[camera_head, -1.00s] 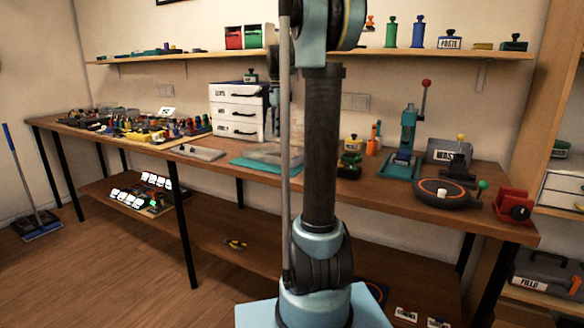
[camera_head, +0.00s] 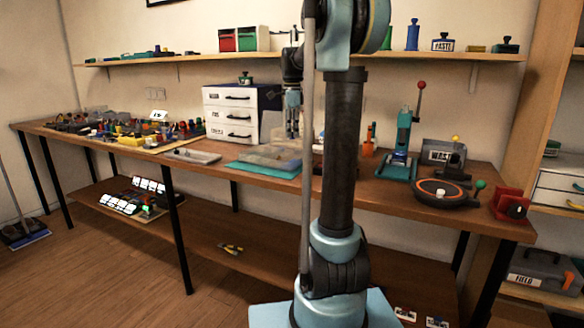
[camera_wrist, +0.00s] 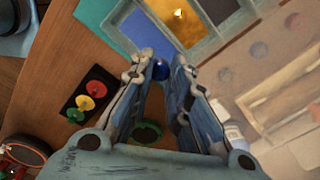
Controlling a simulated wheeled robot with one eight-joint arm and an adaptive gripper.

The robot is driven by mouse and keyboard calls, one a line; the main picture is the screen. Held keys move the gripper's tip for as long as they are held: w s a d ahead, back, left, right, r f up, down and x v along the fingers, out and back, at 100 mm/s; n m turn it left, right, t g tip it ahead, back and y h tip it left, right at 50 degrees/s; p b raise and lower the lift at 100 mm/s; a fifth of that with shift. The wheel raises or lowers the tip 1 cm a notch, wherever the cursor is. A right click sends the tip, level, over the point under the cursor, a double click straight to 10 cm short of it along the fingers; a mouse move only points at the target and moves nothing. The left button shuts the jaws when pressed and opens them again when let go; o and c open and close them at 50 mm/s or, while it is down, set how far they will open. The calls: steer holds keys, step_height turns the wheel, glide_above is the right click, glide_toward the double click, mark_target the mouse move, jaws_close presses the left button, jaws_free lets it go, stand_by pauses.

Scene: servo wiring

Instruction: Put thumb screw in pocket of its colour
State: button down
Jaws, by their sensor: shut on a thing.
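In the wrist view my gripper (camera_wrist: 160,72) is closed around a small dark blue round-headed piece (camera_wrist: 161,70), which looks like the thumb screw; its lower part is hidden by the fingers. Just beyond the fingertips is a pocketed tray (camera_wrist: 147,44). In the head view my gripper (camera_head: 292,130) hangs over the bench above the clear tray and teal mat (camera_head: 255,168); the held piece is too small to tell there.
A black holder (camera_wrist: 76,112) with red, yellow and green knobs stands left of my gripper in the wrist view. A translucent tray (camera_wrist: 290,75) lies at the right. White drawers (camera_head: 230,115) stand behind left; a teal press (camera_head: 400,150) stands to the right.

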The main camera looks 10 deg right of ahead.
steer(key=shift+s+a+f+m, duration=0.1)
steer(key=shift+s+f+m, duration=0.15)
steer(key=shift+f+m, duration=1.2)
steer(key=shift+s+d+f+m, duration=0.1)
steer(key=shift+s+f+m, duration=0.1)
steer(key=shift+f+m, duration=1.2)
steer(key=shift+s+a+f+m, duration=0.2)
steer(key=shift+f+m, duration=0.55)
steer(key=shift+f, duration=1.3)
steer(key=shift+d, duration=0.1)
steer(key=c, duration=1.5)
jaws_free()
